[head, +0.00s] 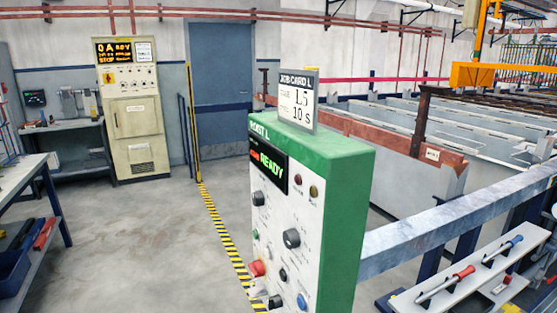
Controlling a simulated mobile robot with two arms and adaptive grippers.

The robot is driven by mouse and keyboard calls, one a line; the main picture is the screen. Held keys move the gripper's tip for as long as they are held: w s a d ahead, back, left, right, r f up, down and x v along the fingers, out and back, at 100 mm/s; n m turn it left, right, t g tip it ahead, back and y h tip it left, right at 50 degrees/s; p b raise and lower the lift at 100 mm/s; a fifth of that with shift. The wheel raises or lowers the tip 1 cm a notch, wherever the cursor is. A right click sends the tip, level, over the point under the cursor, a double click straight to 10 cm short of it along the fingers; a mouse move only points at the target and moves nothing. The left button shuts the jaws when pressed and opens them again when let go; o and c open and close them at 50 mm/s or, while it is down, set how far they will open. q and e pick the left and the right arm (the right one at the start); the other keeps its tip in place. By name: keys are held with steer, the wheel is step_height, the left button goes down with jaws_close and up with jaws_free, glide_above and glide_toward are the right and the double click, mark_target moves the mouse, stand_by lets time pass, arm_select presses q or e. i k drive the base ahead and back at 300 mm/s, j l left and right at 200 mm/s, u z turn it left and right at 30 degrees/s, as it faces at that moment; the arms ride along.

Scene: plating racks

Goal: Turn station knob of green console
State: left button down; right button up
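The green console (345,225) stands upright in the middle, its pale control panel (272,225) facing left at a slant. Its dark display (268,168) shows READY in green beside a small red text. Several black knobs sit on the panel: a large one (292,238) at right centre, one (258,198) at upper left, and smaller ones lower down. Their labels are too small to read, so I cannot tell which is the station knob. A red mushroom button (257,268) and a blue button (301,301) sit low. Neither of my grippers shows.
A job card (300,103) reading 1.5 and 10 S stands on the console. A grey rail (450,230) runs right from it; a tool shelf (470,280) is at lower right. A beige cabinet (138,130) stands behind. Open floor (140,235) lies left of the console.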

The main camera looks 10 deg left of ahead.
mark_target(258, 197)
steer(key=i+j+z, duration=0.2)
steer(key=j, duration=0.4)
steer(key=j+z, duration=0.15)
steer(key=j, duration=0.5)
